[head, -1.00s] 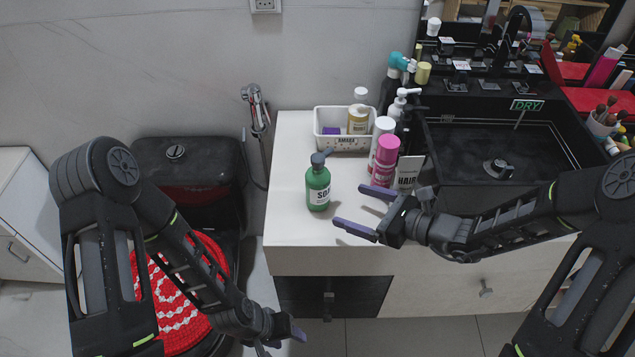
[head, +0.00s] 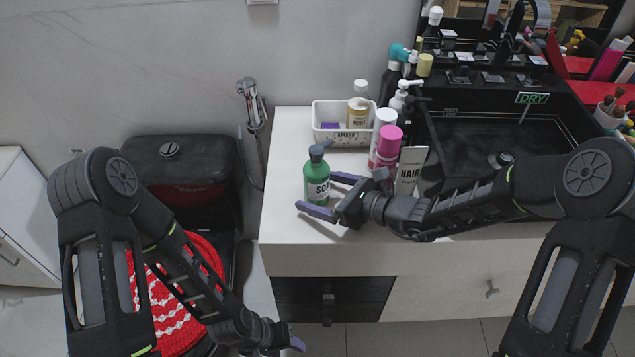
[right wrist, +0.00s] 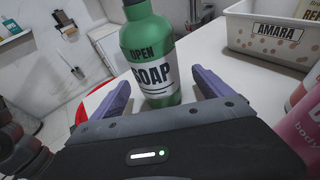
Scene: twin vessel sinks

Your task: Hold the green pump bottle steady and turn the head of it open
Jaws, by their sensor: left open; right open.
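The green pump bottle (head: 316,183) stands upright on the white counter, with a dark grey-blue pump head (head: 319,150) on top. My right gripper (head: 324,194) is open, its purple fingers reaching toward the bottle from the right and front. In the right wrist view the bottle (right wrist: 150,50) stands just beyond and between the two open fingers (right wrist: 160,95); its pump head is mostly cut off at the top edge.
A white basket (head: 342,137) stands behind the bottle. A pink-capped bottle (head: 387,147) and a white hair tube (head: 410,169) stand close to the right of my right gripper. A black sink (head: 490,140) lies further right. The counter left of the bottle is clear.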

